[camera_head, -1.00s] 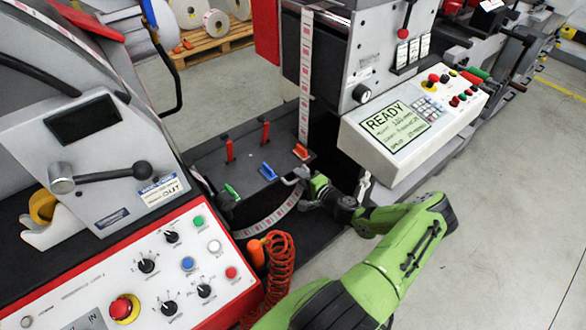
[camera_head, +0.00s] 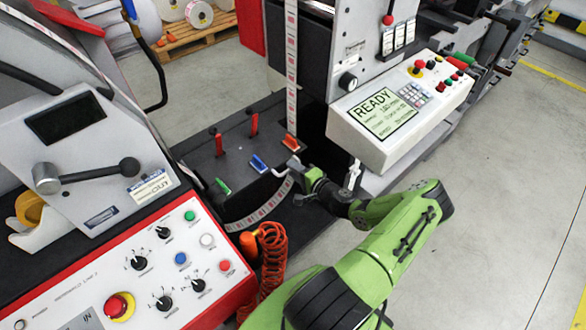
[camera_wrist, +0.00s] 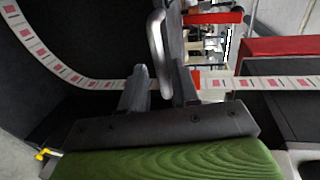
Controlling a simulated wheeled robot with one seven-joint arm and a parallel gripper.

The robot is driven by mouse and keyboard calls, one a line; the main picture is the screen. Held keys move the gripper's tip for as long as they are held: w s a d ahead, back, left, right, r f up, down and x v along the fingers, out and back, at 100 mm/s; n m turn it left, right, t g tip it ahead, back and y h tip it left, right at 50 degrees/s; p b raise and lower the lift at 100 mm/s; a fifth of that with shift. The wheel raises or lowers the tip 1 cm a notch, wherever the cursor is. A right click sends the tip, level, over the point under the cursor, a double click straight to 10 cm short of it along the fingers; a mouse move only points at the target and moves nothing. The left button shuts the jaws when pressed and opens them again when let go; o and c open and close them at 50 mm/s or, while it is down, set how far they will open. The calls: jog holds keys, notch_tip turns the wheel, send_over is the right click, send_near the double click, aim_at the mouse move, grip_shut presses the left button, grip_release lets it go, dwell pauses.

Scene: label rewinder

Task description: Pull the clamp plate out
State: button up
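A bent silver handle (camera_head: 291,162) sticks out from the right side of a dark box (camera_head: 205,146). In the wrist view the silver handle (camera_wrist: 156,45) runs down between the two dark fingers of my gripper (camera_wrist: 158,78), close to the right finger. The fingers stand apart, with a gap beside the handle. In the head view my gripper (camera_head: 302,182) is at the box's right edge, partly hidden by its own wrist. I cannot tell the clamp plate's outline apart from the dark box.
A label web (camera_head: 291,70) runs down and curves past my gripper. A control panel (camera_head: 400,108) reading READY is at the right. An orange coiled hose (camera_head: 272,255) hangs in front.

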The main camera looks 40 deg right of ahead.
jog(key=p+v, duration=0.1)
jog(key=v, duration=1.3)
jog(key=shift+s+r, duration=0.15)
jog(key=shift+s, duration=0.2)
jog(key=shift+a, duration=0.1)
